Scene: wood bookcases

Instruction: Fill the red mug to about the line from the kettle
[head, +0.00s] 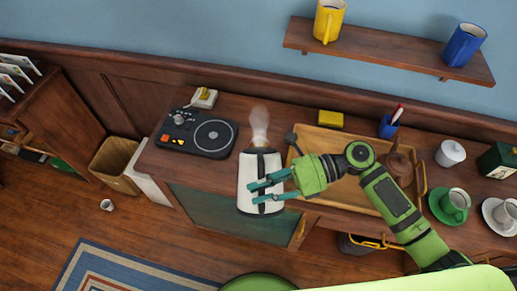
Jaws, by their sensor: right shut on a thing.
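The kettle (248,168) is white with a black lid and black handle, and steam rises above it. It is near the front edge of the wooden counter, left of the tray; I cannot tell whether it is lifted. My right gripper (253,194) reaches in from the right and is shut on the kettle at its black handle, with teal fingers across the kettle's front. I see no red mug in this view. My left gripper is not in view.
A wooden tray (309,143) with a brown teapot (399,164) lies under my right arm. A black hotplate (186,140) stands left of the kettle. A green cup (455,203) and white cup (505,212) sit at right. Yellow (328,18) and blue (464,45) mugs stand on the shelf.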

